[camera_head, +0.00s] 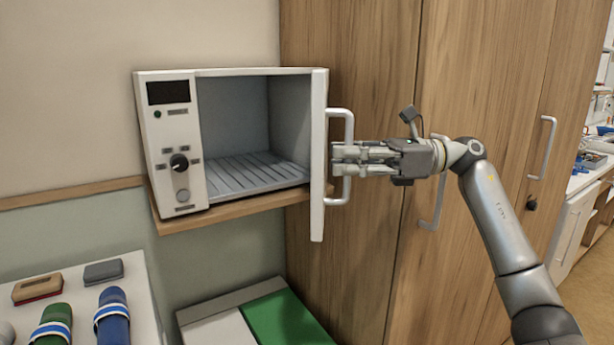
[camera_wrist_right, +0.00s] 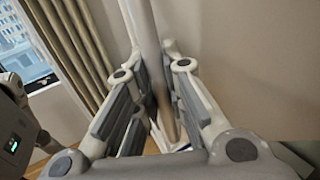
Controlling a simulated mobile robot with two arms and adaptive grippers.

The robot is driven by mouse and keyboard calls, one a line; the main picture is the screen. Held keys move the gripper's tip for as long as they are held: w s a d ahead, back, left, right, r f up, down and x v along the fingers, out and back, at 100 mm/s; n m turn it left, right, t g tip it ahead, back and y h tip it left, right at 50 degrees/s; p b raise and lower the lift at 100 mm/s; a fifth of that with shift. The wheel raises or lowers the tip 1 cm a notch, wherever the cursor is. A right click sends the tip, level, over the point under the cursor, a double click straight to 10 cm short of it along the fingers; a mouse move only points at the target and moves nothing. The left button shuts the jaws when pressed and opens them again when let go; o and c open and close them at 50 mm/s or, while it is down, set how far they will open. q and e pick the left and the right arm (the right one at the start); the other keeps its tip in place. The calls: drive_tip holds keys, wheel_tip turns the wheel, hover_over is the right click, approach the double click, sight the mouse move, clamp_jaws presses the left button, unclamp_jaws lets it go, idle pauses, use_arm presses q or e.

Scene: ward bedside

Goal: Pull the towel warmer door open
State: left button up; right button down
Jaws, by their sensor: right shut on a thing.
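The white towel warmer (camera_head: 167,150) stands on a wooden wall shelf. Its door (camera_head: 318,150) is swung wide open on the right side and shows nearly edge-on. The grey chamber (camera_head: 240,125) is exposed, with a ribbed floor and nothing on it. The door's vertical bar handle (camera_head: 348,125) is on the door's outer face. My right gripper (camera_head: 345,160) reaches in from the right and is shut on the handle. In the right wrist view the handle (camera_wrist_right: 142,30) runs between the fingers.
Tall wooden cabinets with bar handles (camera_head: 548,145) stand close behind my right arm. The wooden shelf (camera_head: 230,210) carries the warmer. A green-and-white box top (camera_head: 280,320) is below.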

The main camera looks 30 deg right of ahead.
drive_tip(key=v, duration=0.6)
drive_tip(key=shift+w+d+b, duration=0.3)
drive_tip(key=shift+d+b, duration=0.05)
drive_tip(key=shift+d, duration=0.05)
drive_tip(key=c, duration=1.8)
unclamp_jaws()
drive_tip(key=shift+o, duration=0.2)
wheel_tip(320, 180, up, 10)
